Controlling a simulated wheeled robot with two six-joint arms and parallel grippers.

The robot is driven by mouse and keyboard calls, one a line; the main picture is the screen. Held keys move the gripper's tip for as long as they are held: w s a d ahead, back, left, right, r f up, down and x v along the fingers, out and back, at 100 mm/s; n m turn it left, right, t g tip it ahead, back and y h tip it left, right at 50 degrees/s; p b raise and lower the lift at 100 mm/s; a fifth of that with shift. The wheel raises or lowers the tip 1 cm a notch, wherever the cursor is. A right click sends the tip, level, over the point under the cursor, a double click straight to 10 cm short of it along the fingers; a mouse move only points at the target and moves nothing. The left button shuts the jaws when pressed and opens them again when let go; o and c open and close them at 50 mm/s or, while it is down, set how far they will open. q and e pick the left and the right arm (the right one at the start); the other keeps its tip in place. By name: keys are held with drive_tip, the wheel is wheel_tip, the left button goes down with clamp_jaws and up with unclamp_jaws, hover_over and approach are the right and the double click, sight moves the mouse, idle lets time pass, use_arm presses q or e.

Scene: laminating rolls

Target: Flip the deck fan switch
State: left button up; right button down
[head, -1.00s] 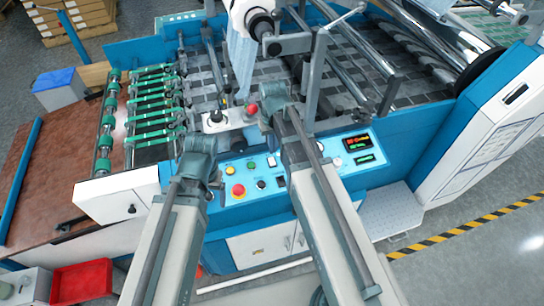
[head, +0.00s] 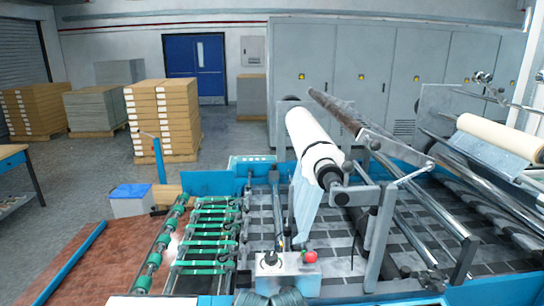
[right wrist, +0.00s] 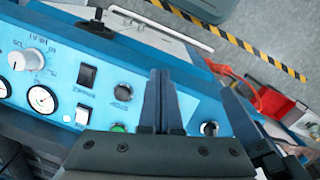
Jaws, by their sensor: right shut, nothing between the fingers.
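In the right wrist view my right gripper (right wrist: 160,76) is shut and empty, its fingers over the blue control panel (right wrist: 213,99). Beside the fingers are a black rocker switch (right wrist: 87,76) and a second rocker switch with a pale face (right wrist: 83,115). The small labels are too blurred and turned for me to tell which one is the deck fan switch. Whether the fingertips touch the panel is unclear. The head view looks over the machine, with the panel out of sight below. My left gripper is not identifiable in either view.
The panel also carries a white knob (right wrist: 29,60), a round gauge (right wrist: 41,100), a dark button (right wrist: 123,92) and a green button (right wrist: 118,128). In the head view a red knob (head: 310,256) sits on a small box, below a white film roll (head: 312,140).

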drive_tip(key=shift+s+a, duration=0.1)
drive_tip(key=shift+s, duration=0.15)
drive_tip(key=shift+w, duration=0.1)
use_arm(q)
wheel_tip(320, 180, up, 14)
drive_tip(key=p, duration=1.3)
drive_tip(key=shift+s+d+f+p, duration=0.15)
drive_tip(key=shift+s+f+p, duration=0.1)
drive_tip(key=shift+s+p, duration=0.15)
use_arm(e)
drive_tip(key=w+d+r+m+y, duration=0.1)
drive_tip(key=w+d+r+m, duration=0.2)
drive_tip(key=w+d+r, duration=0.7)
drive_tip(key=w+r, duration=0.3)
drive_tip(key=shift+w+d+r+t, duration=0.15)
drive_tip(key=shift+w+r+t, duration=0.05)
drive_tip(key=shift+w+t, duration=0.15)
use_arm(q)
drive_tip(key=shift+f, duration=0.15)
use_arm(e)
drive_tip(key=shift+f, duration=0.15)
drive_tip(key=f+b, duration=1.3)
drive_tip(key=b, duration=0.1)
drive_tip(key=shift+w+f, duration=0.2)
drive_tip(key=shift+f, duration=0.2)
use_arm(q)
wheel_tip(320, 180, down, 14)
